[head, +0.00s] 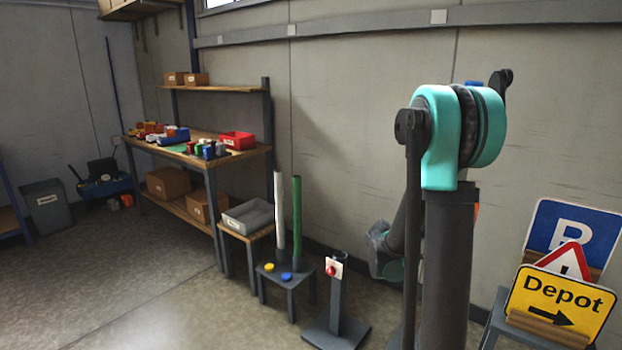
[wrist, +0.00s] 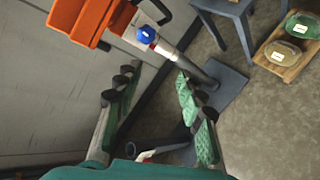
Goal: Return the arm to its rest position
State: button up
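My arm (head: 460,130) stands folded at the right of the head view, with its teal joint on top and dark links hanging down. The lower end of the arm (head: 386,250) shows partly behind the near dark links. In the wrist view my gripper (wrist: 157,80) has its two fingers, with green pads, spread apart. Nothing is held between them; floor and wall show through the gap. In the head view the fingers cannot be made out clearly.
A stand with a red button (head: 332,270) is left of my arm. Road signs (head: 556,300) rest at the right. A workbench (head: 205,160) stands farther back.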

jog(key=s+a+f+m+g+y, duration=0.1)
jog(key=s+a+f+m+y, duration=0.1)
jog(key=s, duration=0.7)
jog(key=s+a+f+m+g+y, duration=0.1)
jog(key=s+a+f+m+y, duration=0.1)
jog(key=s+a+m+y, duration=0.2)
jog(key=s+a+f+m+g+y, duration=0.1)
jog(key=s+a+f+m+y, duration=0.1)
jog(key=s+a+m, duration=0.5)
jog(key=s+a+y, duration=0.1)
jog(key=s+a, duration=0.2)
jog(key=s, duration=0.4)
jog(key=shift+s+a+m, duration=0.2)
jog(key=shift+a+m, duration=0.1)
jog(key=shift+m, duration=0.1)
